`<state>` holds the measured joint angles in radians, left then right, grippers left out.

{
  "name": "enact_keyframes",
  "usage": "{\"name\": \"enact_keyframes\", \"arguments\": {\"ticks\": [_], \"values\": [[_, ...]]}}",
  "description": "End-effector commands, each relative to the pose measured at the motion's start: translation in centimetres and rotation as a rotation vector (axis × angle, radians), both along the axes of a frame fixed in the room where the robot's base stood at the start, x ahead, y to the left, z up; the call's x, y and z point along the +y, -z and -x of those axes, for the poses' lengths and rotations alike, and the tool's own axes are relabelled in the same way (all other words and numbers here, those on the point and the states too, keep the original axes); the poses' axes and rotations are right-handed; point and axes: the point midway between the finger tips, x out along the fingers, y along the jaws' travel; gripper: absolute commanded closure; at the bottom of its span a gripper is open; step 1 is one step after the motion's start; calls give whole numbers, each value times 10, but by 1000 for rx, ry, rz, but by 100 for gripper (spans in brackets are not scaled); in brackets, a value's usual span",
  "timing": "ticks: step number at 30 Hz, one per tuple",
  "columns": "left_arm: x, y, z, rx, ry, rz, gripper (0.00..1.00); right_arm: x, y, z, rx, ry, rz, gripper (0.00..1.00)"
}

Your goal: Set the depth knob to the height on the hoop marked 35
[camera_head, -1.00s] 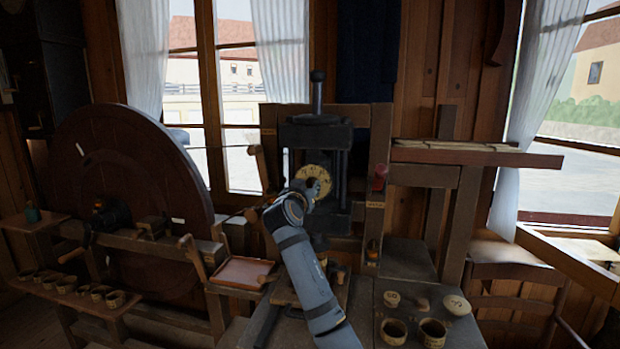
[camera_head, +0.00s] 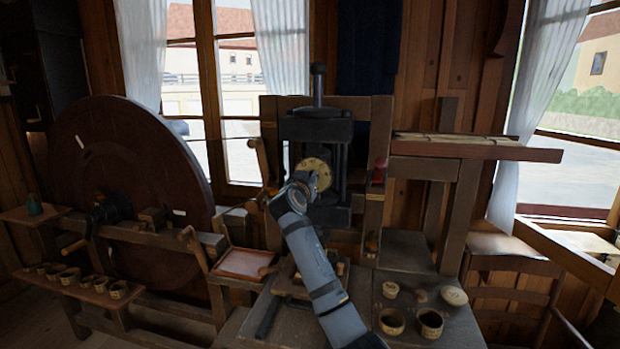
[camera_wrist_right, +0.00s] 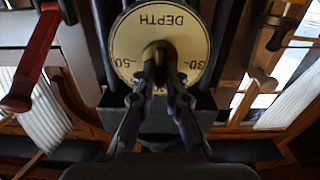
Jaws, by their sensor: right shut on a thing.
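The depth dial (camera_head: 317,169) is a round cream disc on the front of the dark press (camera_head: 316,130). In the right wrist view the dial (camera_wrist_right: 127,45) shows upside down, with DEPTH, 50 at left and 30 at right. My right gripper (camera_wrist_right: 160,72) is shut on the dark knob (camera_wrist_right: 159,52) at its centre; the fingers hide the dial's lower part and any pointer. In the head view my right gripper (camera_head: 303,184) covers the dial's lower left. Small round hoops (camera_head: 392,321) stand on the bench at right; their markings are too small to read. My left gripper is out of view.
A large dark wheel (camera_head: 120,165) stands at left, above a shelf (camera_head: 95,291) with several small hoops. A reddish tray (camera_head: 243,263) lies left of my arm. A red handle (camera_head: 379,172) is close to the press's right side. A chair (camera_head: 515,270) stands at right.

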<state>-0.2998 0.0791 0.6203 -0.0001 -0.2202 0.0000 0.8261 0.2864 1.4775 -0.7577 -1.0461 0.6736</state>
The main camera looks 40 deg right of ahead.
Motion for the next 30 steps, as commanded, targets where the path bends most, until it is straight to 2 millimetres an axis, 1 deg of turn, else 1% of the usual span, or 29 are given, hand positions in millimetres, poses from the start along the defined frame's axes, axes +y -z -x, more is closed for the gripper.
{"name": "enact_keyframes", "arguments": {"ticks": [8, 24, 30], "values": [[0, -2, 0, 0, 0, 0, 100, 1, 0, -1, 58, 0, 48, 100], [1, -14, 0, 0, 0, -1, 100, 4, 1, -4, 366, -1, 311, 100], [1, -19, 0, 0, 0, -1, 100, 4, 1, -5, 452, -2, 384, 100]]}}
